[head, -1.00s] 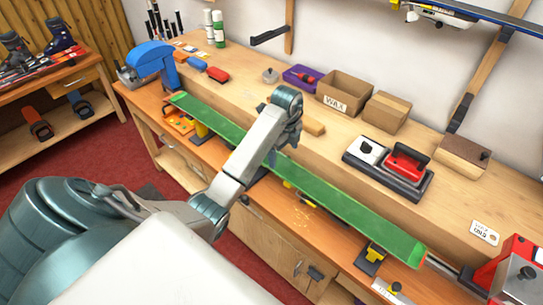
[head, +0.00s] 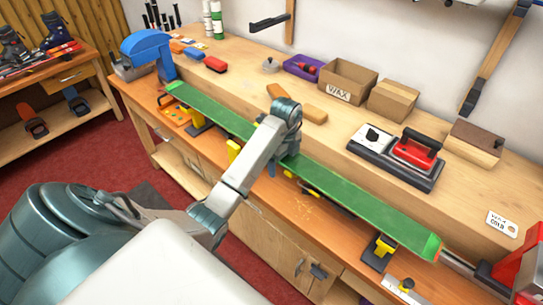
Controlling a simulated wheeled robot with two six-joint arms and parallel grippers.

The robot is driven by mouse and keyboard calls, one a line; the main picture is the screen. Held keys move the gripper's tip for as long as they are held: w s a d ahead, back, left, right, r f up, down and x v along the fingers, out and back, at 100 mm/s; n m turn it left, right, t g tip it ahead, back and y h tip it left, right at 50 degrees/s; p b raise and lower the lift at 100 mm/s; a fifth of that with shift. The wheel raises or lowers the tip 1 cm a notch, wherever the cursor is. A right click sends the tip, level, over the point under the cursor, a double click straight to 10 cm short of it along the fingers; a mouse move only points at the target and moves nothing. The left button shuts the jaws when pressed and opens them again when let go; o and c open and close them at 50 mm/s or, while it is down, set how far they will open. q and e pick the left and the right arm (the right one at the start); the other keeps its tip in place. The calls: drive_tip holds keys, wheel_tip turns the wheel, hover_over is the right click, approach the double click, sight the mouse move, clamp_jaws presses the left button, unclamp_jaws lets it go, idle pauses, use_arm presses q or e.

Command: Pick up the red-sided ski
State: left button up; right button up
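A long ski (head: 360,205) lies base up or top up, I cannot tell which, along the bench's front ledge. Its broad face is green, with a small orange-red patch at the right end. I cannot make out a red side on it. My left arm's wrist (head: 285,112) is over the middle of the ski and covers part of it. The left gripper's fingers are hidden behind the wrist or too small to read. My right gripper is not in view.
Yellow-and-black supports (head: 378,251) stand under the ski. A blue clamp-like tool (head: 148,48) is at its left end, and a red machine (head: 520,270) is near its right end. A red iron (head: 416,152), a wax box (head: 347,80) and a brown box (head: 392,101) stand behind it.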

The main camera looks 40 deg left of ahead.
use_arm(q)
drive_tip(key=shift+r, duration=0.1)
drive_tip(key=shift+c, duration=0.4)
drive_tip(key=c, duration=1.1)
drive_tip(key=shift+r, duration=0.1)
wheel_tip(320, 180, up, 2)
drive_tip(key=shift+w+a+r+p, duration=0.1)
drive_tip(key=shift+w+p, duration=0.05)
drive_tip(key=shift+p, duration=0.5)
drive_tip(key=shift+r+p, duration=0.9)
drive_tip(key=shift+c, duration=0.4)
drive_tip(key=s+r+p, duration=0.4)
drive_tip(key=s+p, duration=0.1)
drive_tip(key=s, duration=1.1)
drive_tip(key=shift+a, duration=0.35)
